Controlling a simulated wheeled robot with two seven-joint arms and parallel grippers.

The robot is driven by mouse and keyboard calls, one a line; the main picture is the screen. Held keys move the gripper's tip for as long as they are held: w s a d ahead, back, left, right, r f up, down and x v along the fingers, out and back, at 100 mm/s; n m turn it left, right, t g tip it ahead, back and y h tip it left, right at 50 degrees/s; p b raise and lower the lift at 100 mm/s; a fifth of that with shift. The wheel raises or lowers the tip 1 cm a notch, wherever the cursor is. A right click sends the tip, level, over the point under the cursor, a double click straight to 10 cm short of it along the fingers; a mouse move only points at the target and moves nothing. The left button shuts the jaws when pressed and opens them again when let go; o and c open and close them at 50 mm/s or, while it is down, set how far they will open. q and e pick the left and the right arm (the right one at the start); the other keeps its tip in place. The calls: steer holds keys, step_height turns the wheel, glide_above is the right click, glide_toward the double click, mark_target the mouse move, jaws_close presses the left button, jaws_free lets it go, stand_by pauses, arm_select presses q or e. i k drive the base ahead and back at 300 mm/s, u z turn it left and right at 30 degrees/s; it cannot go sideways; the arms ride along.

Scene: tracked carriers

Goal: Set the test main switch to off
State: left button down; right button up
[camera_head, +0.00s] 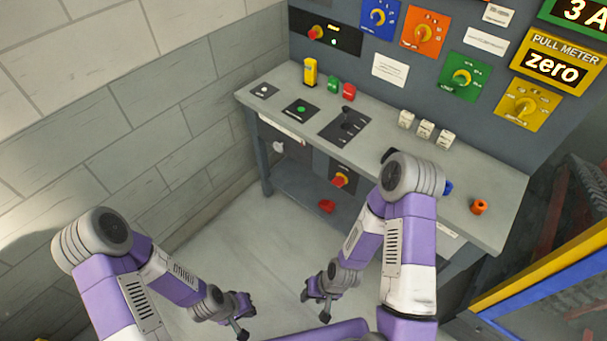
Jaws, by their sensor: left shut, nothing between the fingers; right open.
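A red-handled rotary switch with a yellow plate (340,180) is on a dark panel under the bench top. Another red-and-yellow rotary switch (316,32) is on a black plate at the upper left of the back panel. Their labels are too small to read, so I cannot tell which one is the test main switch. My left gripper (243,318) is shut and empty, low in the picture, well apart from both switches. My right gripper (315,306) is open and empty, also below and in front of the bench, touching nothing.
The grey bench top (285,90) carries a lever plate (345,126), a yellow block (310,72), white blocks (425,130) and an orange ring (479,207). A red object (327,206) lies under the bench. A brick wall stands left; a blue-and-yellow frame (540,275) stands right.

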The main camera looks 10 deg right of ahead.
mark_target(339, 182)
steer(key=z, duration=0.05)
steer(key=i, duration=0.9)
steer(key=z, duration=0.6)
